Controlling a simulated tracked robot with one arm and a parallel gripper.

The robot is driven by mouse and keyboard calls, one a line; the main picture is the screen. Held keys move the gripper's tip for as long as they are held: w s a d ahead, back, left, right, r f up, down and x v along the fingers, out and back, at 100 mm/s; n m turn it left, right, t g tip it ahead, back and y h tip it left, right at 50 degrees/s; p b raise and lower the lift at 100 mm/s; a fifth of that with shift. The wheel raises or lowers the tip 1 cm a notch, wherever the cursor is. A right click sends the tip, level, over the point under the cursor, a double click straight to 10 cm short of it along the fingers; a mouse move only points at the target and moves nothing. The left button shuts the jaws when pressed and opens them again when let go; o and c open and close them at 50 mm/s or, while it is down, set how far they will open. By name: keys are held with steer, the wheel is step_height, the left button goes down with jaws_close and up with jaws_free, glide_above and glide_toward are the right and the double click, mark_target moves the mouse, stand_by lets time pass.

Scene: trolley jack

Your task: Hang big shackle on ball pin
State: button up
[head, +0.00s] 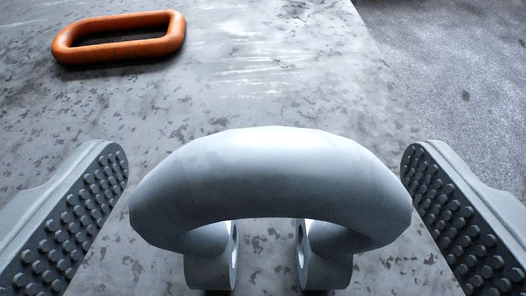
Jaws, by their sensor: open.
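The big shackle (270,170) is a thick, pale grey bow at the lower middle of the head view. Its curved end points away from me, and its two eyed ends are near the bottom edge. My gripper (265,190) is open, with one studded finger on each side of the shackle. The left finger looks very close to the bow, and so does the right; I cannot tell whether either touches it. I see no ball pin in this view.
An orange oblong ring (120,53) lies on the worn grey surface (260,80) at the upper left. This surface has an edge at the right, with darker rough ground (460,80) beyond. The surface between ring and shackle is clear.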

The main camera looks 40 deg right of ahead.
steer(key=shift+w+d+f, duration=0.15)
steer(key=c, duration=1.3)
steer(key=shift+c, duration=0.2)
